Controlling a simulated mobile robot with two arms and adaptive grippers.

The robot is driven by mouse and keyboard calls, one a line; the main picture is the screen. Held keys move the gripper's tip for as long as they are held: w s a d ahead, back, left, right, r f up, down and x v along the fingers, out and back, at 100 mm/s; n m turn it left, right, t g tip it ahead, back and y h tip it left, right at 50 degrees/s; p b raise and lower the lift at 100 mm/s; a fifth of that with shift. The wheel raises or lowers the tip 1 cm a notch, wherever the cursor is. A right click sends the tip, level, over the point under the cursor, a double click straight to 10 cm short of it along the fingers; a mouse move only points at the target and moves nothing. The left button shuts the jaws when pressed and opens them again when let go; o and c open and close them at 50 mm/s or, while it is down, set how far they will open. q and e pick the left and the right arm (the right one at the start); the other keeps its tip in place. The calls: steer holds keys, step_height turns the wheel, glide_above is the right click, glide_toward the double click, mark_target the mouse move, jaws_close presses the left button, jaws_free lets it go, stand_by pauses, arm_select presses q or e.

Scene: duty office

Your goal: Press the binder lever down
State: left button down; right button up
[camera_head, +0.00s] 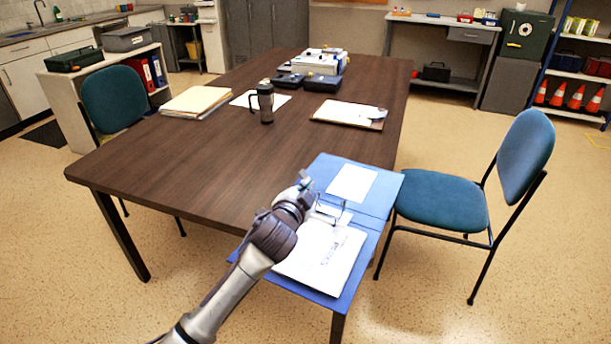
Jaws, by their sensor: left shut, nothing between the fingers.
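A blue binder (370,222) lies open on the near end of the table. White sheets (322,258) lie on its near half and a white label or sheet (352,183) on its far half. The metal ring and lever mechanism (330,212) stands up near the middle of the binder. My left gripper (304,181) is shut and empty, over the left edge of the binder, to the left of the mechanism. Its wrist hides part of the binder's left edge. I cannot tell whether the fingers touch the lever. My right gripper is out of view.
The brown table (220,160) also holds a dark mug (266,103), a clipboard (345,113), a stack of folders (195,101) and black boxes (322,82) at the back. A blue chair (440,200) stands close to the right. The table left of my arm is clear.

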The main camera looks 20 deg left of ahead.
mark_target(304, 175)
arm_select(q)
steer(key=w+a+f, duration=0.1)
steer(key=w, duration=0.2)
steer(key=w+a+f, duration=0.1)
steer(key=w, duration=0.2)
steer(key=w+a+f, duration=0.1)
steer(key=w+f, duration=0.1)
steer(key=w, duration=0.1)
steer(key=shift+w, duration=0.2)
steer(key=shift+f, duration=0.1)
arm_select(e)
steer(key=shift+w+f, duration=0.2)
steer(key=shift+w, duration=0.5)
arm_select(q)
steer(key=shift+a, duration=0.2)
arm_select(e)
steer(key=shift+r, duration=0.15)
